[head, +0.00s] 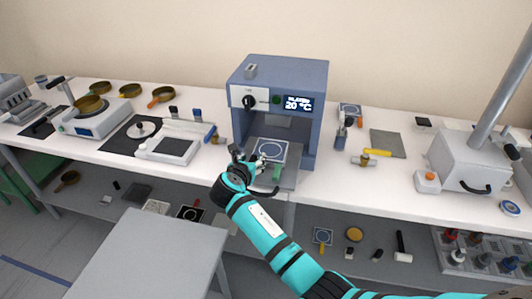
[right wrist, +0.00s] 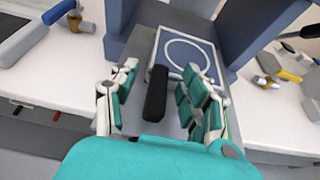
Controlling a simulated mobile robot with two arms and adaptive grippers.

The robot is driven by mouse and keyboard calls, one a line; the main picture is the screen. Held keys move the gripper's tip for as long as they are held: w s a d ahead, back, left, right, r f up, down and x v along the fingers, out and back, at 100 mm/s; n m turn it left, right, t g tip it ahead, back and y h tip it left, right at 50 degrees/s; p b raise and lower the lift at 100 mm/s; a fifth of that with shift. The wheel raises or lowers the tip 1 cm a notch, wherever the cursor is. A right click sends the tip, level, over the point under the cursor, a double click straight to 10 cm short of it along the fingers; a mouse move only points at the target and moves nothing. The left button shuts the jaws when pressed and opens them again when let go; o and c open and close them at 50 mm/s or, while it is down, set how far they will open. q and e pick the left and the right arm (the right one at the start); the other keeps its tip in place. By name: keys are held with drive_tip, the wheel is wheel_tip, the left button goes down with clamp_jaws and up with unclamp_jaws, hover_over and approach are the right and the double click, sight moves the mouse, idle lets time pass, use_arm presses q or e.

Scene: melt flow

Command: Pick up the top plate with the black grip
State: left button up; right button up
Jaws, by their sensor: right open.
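In the head view my right gripper (head: 257,168) is at the front of the press and hides part of the plate and grip. My left gripper does not show.
A hot plate with a pan (head: 88,104) and a white scale (head: 170,149) stand left of the press. A grey square sheet (head: 388,143) and a yellow-handled tool (head: 377,152) lie to its right. A grey table (head: 150,255) stands in front.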

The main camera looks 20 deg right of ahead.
drive_tip(key=shift+w+d+f, duration=0.15)
drive_tip(key=shift+w+d, duration=0.05)
drive_tip(key=shift+w, duration=0.05)
clamp_jaws()
idle(0.4)
